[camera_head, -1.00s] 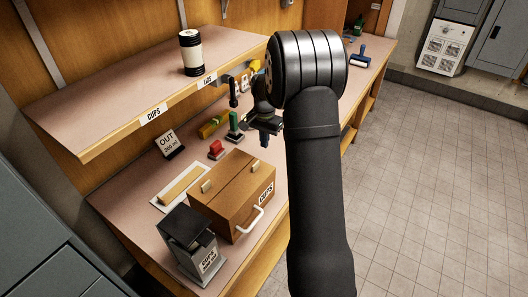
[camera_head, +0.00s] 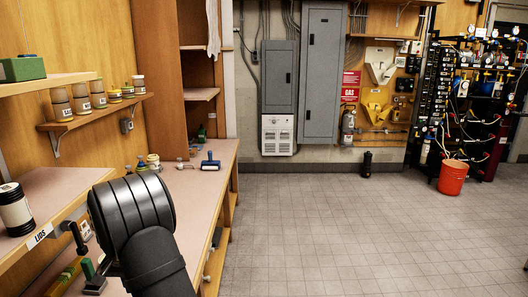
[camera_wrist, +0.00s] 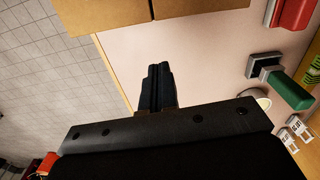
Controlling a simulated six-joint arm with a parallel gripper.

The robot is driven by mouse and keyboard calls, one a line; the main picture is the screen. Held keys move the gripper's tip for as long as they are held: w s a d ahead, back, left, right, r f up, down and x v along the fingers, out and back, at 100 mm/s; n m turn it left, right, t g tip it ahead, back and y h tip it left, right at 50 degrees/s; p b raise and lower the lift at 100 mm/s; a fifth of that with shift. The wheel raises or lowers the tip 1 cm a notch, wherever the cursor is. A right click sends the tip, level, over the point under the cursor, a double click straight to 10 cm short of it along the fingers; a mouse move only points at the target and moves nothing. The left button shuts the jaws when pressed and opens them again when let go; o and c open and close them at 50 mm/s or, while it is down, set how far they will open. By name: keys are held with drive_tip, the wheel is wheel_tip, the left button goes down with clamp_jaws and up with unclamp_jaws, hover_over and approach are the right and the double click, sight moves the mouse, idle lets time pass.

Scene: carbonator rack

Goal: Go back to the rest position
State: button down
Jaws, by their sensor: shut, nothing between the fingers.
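My gripper (camera_wrist: 157,88) shows in the wrist view with its two dark fingers together and nothing between them. It is over the front edge of the pink-topped bench (camera_wrist: 185,60), beside the brown box (camera_wrist: 150,12) at the top of that view. In the head view my dark arm covers the lower left, and the fingers are hidden behind it.
A red stamp (camera_wrist: 292,12) is near the green one. In the head view, a black-and-white canister (camera_head: 15,212) stands on the shelf at left, and a blue roller (camera_head: 210,162) lies on the far bench.

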drive_tip(key=s+f, duration=0.3)
drive_tip(key=f, duration=0.2)
drive_tip(key=shift+f, duration=0.3)
drive_tip(key=shift+s+d, duration=0.1)
